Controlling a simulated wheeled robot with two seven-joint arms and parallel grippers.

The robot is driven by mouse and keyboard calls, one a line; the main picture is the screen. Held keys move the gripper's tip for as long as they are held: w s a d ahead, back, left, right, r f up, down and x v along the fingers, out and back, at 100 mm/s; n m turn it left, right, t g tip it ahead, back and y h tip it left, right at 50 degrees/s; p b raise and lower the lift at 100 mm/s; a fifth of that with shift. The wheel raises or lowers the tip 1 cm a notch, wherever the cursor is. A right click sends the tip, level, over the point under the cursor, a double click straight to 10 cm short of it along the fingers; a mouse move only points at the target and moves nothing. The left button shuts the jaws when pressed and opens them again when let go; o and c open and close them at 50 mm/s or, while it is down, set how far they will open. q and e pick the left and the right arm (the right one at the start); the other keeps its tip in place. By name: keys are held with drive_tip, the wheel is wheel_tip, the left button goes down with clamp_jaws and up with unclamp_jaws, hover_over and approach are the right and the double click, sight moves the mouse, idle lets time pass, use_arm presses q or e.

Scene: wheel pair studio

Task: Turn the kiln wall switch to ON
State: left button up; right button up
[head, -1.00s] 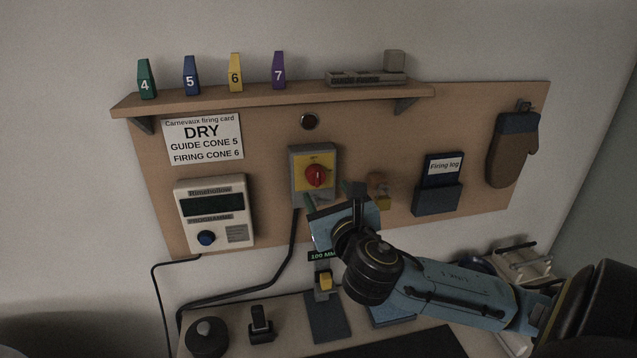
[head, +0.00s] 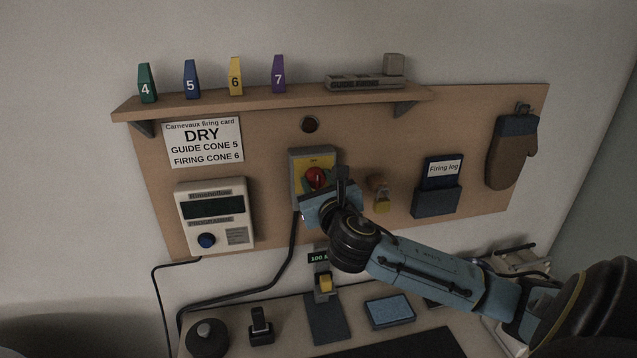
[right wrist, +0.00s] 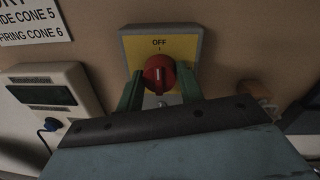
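The kiln wall switch is a grey box with a yellow plate (head: 299,165) and a round red knob (head: 316,178), mounted on the wooden board. In the right wrist view, the red knob (right wrist: 159,74) has a white mark pointing up toward the word OFF on the yellow plate (right wrist: 187,46). My right gripper (right wrist: 160,90) is open, with one green finger on each side of the knob. Whether the fingers touch the knob I cannot tell. In the head view, my right gripper (head: 322,188) covers the lower part of the switch. My left gripper is not in view.
A controller (head: 214,216) with a blue knob hangs left of the switch. The shelf (head: 280,98) with numbered cones runs above. A small hanging item (head: 379,193), a Firing log holder (head: 437,200) and a mitt (head: 512,152) are to the right. A bench with several items lies below.

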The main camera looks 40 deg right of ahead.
drive_tip(key=c, duration=0.3)
drive_tip(key=shift+c, duration=0.2)
drive_tip(key=m+p, duration=0.1)
drive_tip(key=m, duration=0.2)
drive_tip(key=shift+m, duration=0.4)
drive_tip(key=m, duration=0.3)
drive_tip(key=shift+m+p, duration=0.35)
drive_tip(key=shift+m, duration=0.05)
drive_tip(key=m, duration=0.5)
drive_tip(key=shift+f+m+h, duration=0.15)
drive_tip(key=shift+m+h, duration=0.65)
drive_tip(key=shift+m, duration=2.2)
